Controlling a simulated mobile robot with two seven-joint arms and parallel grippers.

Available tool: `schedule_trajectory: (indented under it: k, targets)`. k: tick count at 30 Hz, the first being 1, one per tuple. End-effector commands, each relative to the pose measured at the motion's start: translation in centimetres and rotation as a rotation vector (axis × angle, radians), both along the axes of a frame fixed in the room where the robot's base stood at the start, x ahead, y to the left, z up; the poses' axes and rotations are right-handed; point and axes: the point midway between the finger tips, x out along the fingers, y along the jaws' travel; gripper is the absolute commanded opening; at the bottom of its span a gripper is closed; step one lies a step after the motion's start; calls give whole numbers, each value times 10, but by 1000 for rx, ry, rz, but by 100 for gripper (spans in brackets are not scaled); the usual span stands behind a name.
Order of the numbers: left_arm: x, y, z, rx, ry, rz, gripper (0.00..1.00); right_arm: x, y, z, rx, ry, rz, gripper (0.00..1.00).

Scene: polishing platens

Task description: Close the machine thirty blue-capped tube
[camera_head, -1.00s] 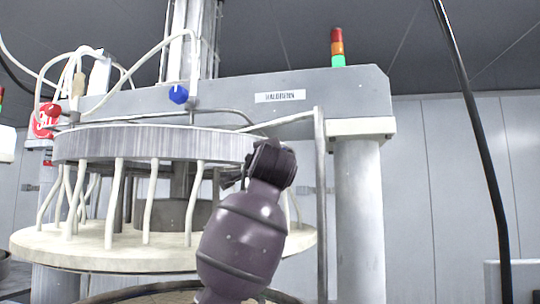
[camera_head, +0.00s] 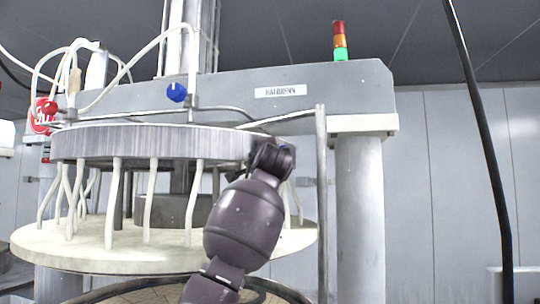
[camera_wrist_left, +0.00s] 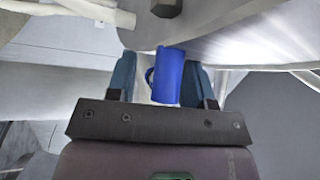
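The machine (camera_head: 230,105) has a grey beam with a label plate. A gap shows beside the left finger; the right finger is very close to the piece, contact unclear. I cannot tell whether both views show the same cap. My right gripper is not seen.
A red knob (camera_head: 49,108) is at the ring's left. Several pale legs join the ring to a cream round plate (camera_head: 100,250). A vertical grey pipe (camera_head: 321,200) stands right of my arm. A black cable (camera_head: 483,140) hangs at right. A bolt (camera_wrist_left: 167,8) sits above the blue piece.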

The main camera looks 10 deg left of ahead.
Motion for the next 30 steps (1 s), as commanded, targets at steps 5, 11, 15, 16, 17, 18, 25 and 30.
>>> schedule_trajectory:
  k: [5, 11, 15, 16, 17, 18, 25, 30]
  targets:
    - [0, 0, 0, 0, 0, 0, 19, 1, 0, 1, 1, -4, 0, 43]
    - [0, 0, 0, 0, 1, 1, 0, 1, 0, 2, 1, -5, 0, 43]
    - [0, 0, -1, -1, 0, 1, 0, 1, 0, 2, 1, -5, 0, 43]
    - [0, 0, -1, -2, -1, 1, 0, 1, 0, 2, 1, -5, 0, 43]
    - [0, 0, -1, -2, -3, 0, 0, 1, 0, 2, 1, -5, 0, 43]
    - [0, 0, -1, -5, -7, 0, 0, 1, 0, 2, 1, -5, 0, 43]
    - [-1, 0, 1, -49, -72, 0, 0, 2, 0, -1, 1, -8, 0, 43]
    - [-2, 1, 3, -110, -165, 0, 0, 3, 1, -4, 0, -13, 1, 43]
